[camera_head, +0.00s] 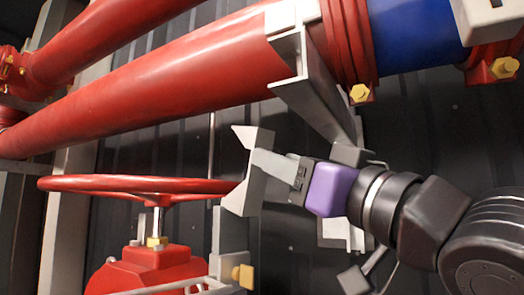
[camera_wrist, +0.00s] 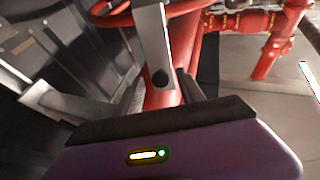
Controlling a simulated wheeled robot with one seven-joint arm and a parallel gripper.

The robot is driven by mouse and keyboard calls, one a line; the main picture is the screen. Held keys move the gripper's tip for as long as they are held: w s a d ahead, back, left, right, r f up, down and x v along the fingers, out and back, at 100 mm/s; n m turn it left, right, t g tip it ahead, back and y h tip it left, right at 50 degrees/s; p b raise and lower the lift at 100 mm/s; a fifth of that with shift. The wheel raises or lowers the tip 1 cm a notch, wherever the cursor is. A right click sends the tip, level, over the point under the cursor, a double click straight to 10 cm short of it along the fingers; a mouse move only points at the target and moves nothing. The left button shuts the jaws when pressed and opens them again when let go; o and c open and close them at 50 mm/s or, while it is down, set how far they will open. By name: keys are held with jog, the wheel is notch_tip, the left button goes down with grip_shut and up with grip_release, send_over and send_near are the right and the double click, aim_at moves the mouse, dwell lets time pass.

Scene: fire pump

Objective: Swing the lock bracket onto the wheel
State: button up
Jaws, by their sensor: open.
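The red handwheel (camera_head: 130,184) lies flat at the left of the head view, on a red valve (camera_head: 150,268). Its rim also shows at the top of the wrist view (camera_wrist: 125,14). A pale grey notched piece (camera_head: 256,185), seemingly the lock bracket, stands at the rim's right end. Its lower end overlaps the rim in the picture; I cannot tell whether they touch. My gripper (camera_head: 262,164) reaches it from the right and is open. In the wrist view, a pale upright plate (camera_wrist: 154,40) with a dark round spot stands ahead; I cannot tell whether it is the bracket.
A large red pipe (camera_head: 170,88) crosses above the wheel, with a blue section (camera_head: 415,35) at the right. A grey support (camera_head: 312,88) slants down close above my gripper. A grey post with a yellow bolt (camera_head: 243,276) stands below. Dark wall panels lie behind.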

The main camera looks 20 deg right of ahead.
jog(key=p+x, duration=0.1)
jog(key=x, duration=0.4)
jog(key=shift+w+a+r, duration=0.15)
jog(key=shift+w+r, duration=0.05)
jog(key=shift+w, duration=0.15)
jog(key=shift+c, duration=0.3)
grip_shut()
